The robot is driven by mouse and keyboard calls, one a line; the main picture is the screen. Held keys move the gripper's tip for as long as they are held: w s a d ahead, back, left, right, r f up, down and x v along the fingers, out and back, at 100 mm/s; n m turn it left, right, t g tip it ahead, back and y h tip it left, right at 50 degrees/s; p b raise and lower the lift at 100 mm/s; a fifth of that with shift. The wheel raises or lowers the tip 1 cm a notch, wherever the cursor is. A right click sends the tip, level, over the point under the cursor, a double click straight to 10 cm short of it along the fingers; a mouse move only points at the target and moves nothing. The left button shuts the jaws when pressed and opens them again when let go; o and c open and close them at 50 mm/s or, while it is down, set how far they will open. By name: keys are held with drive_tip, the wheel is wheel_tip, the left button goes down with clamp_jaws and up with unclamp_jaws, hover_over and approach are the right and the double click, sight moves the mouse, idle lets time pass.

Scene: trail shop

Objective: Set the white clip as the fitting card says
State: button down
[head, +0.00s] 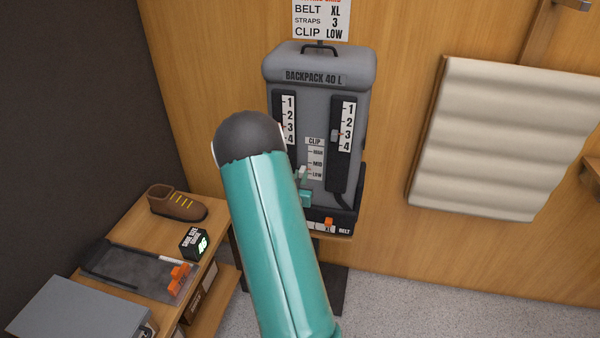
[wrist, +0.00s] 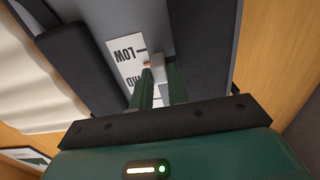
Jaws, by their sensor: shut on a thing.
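The fitting card (head: 321,20) above the grey backpack (head: 318,62) reads BELT XL, STRAPS 3, CLIP LOW. The clip scale (head: 314,158) on the pack front runs HIGH, MID, LOW downward. The white clip (head: 301,171) is at its left edge, between the MID and LOW marks. In the wrist view the scale is upside down, and the clip (wrist: 156,69) shows between my fingertips near the LOW label. My gripper (wrist: 160,76) is shut on it. In the head view my gripper (head: 305,192) is partly hidden by my teal arm.
The right strap slider (head: 335,136) is at 3. The left strap scale (head: 289,118) is partly behind my arm. The orange belt slider (head: 328,222) is near XL. A low bench on the left holds a brown shoe (head: 177,204) and a tray (head: 130,268).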

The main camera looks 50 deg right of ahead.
drive_tip(key=shift+f, duration=1.25)
drive_tip(key=shift+a+f, duration=0.1)
drive_tip(key=c, duration=1.4)
unclamp_jaws()
drive_tip(key=shift+o, duration=0.2)
drive_tip(key=v, duration=1.3)
drive_tip(key=shift+s+a, duration=0.2)
drive_tip(key=shift+a, duration=0.1)
